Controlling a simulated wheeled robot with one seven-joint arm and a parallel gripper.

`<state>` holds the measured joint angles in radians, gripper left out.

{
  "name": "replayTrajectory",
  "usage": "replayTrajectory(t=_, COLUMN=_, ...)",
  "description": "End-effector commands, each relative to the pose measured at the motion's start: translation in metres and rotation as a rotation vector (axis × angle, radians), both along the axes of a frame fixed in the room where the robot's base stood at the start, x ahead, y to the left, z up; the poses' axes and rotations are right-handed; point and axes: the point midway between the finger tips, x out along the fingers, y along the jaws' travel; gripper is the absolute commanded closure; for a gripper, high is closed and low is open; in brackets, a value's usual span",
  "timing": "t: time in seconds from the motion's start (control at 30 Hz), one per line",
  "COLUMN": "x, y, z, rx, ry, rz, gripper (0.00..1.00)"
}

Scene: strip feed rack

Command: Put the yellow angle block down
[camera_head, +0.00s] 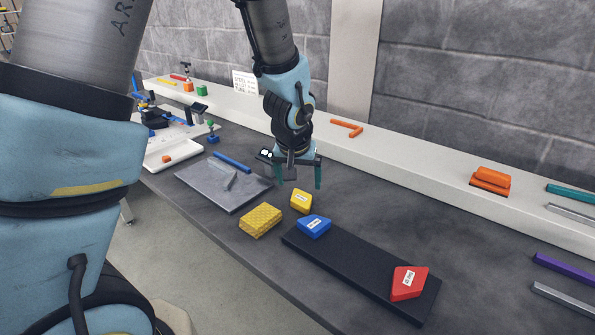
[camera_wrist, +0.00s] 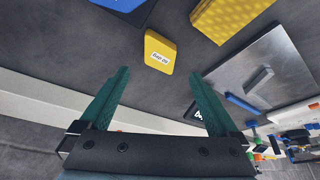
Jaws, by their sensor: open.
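The yellow angle block (camera_head: 301,201) with a white label lies on the dark bench top, behind the blue angle block (camera_head: 314,226). In the wrist view the yellow angle block (camera_wrist: 159,53) lies beyond the fingertips, between their lines and apart from them. My gripper (camera_head: 298,184) is open and empty just above and behind the block; its two green fingers also show in the wrist view (camera_wrist: 158,82). The blue block sits on the far-left end of a black plate (camera_head: 350,262). A red angle block (camera_head: 409,282) sits on the plate's near-right end.
A textured yellow block (camera_head: 260,220) lies left of the yellow angle block. A grey metal plate (camera_head: 207,188) with a small bar and a blue strip lies farther left. A white ledge (camera_head: 410,169) runs along the wall, holding orange parts. Bench right of the gripper is clear.

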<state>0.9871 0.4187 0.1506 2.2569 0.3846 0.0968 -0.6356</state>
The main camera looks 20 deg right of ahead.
Motion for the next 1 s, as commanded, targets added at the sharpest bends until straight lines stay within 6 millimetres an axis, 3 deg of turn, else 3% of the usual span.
replayTrajectory(t=0.3, x=-0.013, y=0.009, z=0.038, rx=-0.002, ry=-0.001, rz=0.000, gripper=0.03)
replayTrajectory(t=0.67, x=-0.013, y=0.016, z=0.045, rx=0.004, ry=0.002, rz=0.009, gripper=0.03)
replayTrajectory(t=0.77, x=-0.003, y=0.041, z=0.046, rx=0.016, ry=0.013, rz=0.052, gripper=0.03)
replayTrajectory(t=0.87, x=0.011, y=0.089, z=0.046, rx=0.040, ry=0.038, rz=0.128, gripper=0.03)
replayTrajectory(t=1.0, x=0.017, y=0.172, z=0.047, rx=0.073, ry=0.094, rz=0.258, gripper=0.03)
